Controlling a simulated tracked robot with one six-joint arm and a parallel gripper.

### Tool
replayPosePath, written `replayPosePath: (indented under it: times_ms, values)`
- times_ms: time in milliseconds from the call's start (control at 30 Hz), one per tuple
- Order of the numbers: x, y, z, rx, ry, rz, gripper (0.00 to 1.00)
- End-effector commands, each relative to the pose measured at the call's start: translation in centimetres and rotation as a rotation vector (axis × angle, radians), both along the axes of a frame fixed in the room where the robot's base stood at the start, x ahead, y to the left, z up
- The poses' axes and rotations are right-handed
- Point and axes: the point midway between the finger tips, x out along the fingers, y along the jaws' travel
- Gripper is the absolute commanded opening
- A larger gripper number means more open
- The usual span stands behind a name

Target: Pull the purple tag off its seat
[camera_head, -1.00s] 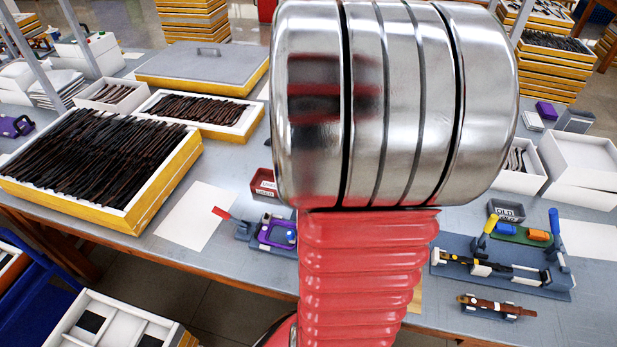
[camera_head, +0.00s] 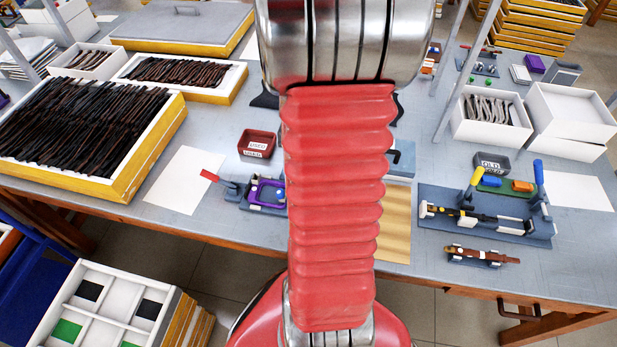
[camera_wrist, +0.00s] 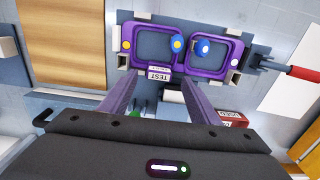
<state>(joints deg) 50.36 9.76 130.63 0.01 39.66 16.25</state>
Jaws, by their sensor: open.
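A purple piece with a white label reading TEST (camera_wrist: 158,73) sits at the lower edge of a purple double-rimmed frame (camera_wrist: 222,69) in the wrist view. The frame lies in a blue-grey fixture with light clamp blocks, and blue ovals and a yellow dot show on it. Part of the purple frame also shows in the head view (camera_head: 254,194), left of my red arm, which covers the rest. My gripper (camera_wrist: 160,84) is open and empty, its two fingers pointing toward the frame on either side of the label, seemingly short of it. The head view does not show my gripper.
A red-handled lever (camera_head: 210,175) sticks out left of the fixture. A dark red USED bin (camera_head: 257,142) stands behind it. A wooden board (camera_head: 397,230) and a blue fixture (camera_head: 430,193) lie to the right. White paper (camera_head: 185,180) lies left.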

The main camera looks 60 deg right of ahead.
Motion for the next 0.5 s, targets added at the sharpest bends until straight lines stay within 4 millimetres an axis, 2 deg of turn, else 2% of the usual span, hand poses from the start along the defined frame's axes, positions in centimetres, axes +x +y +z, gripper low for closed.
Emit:
replayPosePath:
  times_ms: [200, 500]
  values:
    - [0.0, 0.0, -2.9, 0.001, 0.002, 0.0, 0.56]
    - [0.0, 0.0, -4.5, -0.001, 0.0, 0.0, 0.56]
